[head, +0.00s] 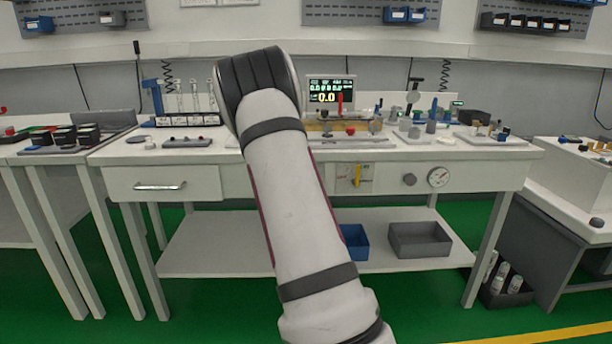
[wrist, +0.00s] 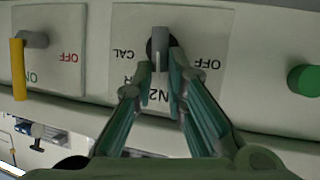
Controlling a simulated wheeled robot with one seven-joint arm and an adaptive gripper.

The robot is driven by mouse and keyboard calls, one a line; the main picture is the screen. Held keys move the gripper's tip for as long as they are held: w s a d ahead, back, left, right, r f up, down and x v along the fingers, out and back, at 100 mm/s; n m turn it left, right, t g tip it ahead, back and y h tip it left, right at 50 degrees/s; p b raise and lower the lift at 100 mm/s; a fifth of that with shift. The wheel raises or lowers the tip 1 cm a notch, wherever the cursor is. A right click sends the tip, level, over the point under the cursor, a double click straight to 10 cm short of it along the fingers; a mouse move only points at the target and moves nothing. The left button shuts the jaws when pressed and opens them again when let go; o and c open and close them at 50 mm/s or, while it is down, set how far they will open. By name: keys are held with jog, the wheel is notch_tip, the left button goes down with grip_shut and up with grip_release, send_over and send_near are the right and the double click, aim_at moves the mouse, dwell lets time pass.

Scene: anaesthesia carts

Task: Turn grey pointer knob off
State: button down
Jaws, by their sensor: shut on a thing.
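The grey pointer knob (wrist: 160,42) stands on a white label plate (wrist: 205,30) in the wrist view. Its bar runs up and down in the picture over a dark round base. The plate's lettering is upside down here: CAL at left, OFF at right, N2 below, and another label partly covered. My gripper (wrist: 162,70) reaches up from below with its teal fingers shut on the lower end of the bar, one on each side. In the head view my arm hides the knob and the gripper.
A yellow lever (wrist: 18,68) with ON and OFF marks sits left of the knob in the wrist view; the head view also shows it (head: 357,175). A green button (wrist: 303,80) is at right. A round gauge (head: 438,177) and grey knob (head: 409,180) share the bench front.

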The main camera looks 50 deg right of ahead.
jog(key=f+n+h+b, duration=0.1)
jog(key=n+h, duration=0.1)
jog(key=n, duration=0.2)
jog(key=w+a+f+n+h+b, duration=0.1)
jog(key=n+h, duration=0.1)
jog(key=n, duration=0.2)
jog(key=f+n+g+h+b, duration=0.1)
jog(key=n+h, duration=0.1)
jog(key=n, duration=0.1)
jog(key=shift+w+a+n+b, duration=0.2)
jog(key=shift+w+n+b, duration=0.05)
jog(key=shift+n+b, duration=0.15)
dwell(0.4)
jog(key=c, duration=1.6)
grip_release()
jog(key=shift+d, duration=0.1)
